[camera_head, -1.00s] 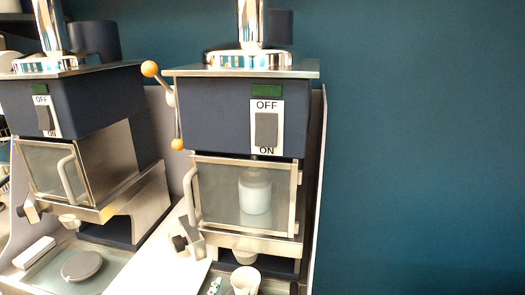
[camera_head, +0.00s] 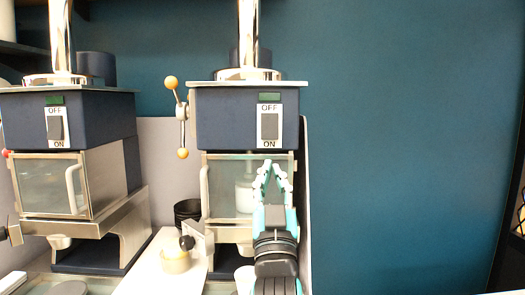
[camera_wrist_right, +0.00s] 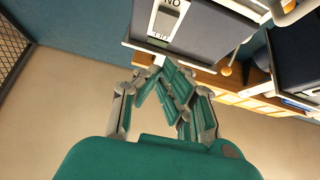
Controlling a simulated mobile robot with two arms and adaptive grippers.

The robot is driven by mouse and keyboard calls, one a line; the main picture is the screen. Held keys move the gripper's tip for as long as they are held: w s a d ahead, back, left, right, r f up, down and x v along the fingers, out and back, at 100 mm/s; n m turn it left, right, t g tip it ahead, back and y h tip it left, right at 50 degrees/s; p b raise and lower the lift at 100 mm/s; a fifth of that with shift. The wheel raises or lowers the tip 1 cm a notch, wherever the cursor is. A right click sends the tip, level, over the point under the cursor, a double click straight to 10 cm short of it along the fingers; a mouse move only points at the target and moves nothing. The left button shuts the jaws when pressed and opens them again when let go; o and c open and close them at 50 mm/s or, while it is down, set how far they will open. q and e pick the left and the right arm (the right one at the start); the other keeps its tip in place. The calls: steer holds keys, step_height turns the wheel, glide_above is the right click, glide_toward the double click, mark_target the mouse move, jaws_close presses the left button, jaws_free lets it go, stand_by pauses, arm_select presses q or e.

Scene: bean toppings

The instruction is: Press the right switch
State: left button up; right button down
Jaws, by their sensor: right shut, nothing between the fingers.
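The right switch (camera_head: 269,126) is a dark grey rocker on a white plate marked OFF above and ON below. It sits on the dark blue front of the right machine (camera_head: 227,125). My right gripper (camera_head: 271,165) is shut and empty, with its teal fingers pointing up just below the switch plate in the head view. In the right wrist view the gripper's fingertips (camera_wrist_right: 160,72) meet below the upside-down switch plate (camera_wrist_right: 164,24), apart from it in the picture. Whether they touch the machine I cannot tell. My left gripper is not in view.
The left machine (camera_head: 97,120) has its own switch (camera_head: 55,128). A lever with orange knobs (camera_head: 171,82) sticks out at the right machine's left side. Black cups (camera_head: 187,212) and a pale cup (camera_head: 175,262) stand between the machines. Free room lies to the right.

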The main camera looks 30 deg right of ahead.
steer(key=p, duration=0.5)
glide_toward(271, 124)
step_height(271, 124, up, 4)
steer(key=shift+w+d+f+p, duration=0.1)
steer(key=shift+w+d+p, duration=0.3)
steer(key=shift+w, duration=0.2)
steer(key=shift+w+d+f+p, duration=0.15)
steer(key=shift+w+d+p, duration=0.2)
steer(key=shift+w, duration=0.25)
steer(key=shift+w+d+f, duration=0.25)
steer(key=shift+w+d, duration=0.1)
steer(key=shift+w, duration=0.2)
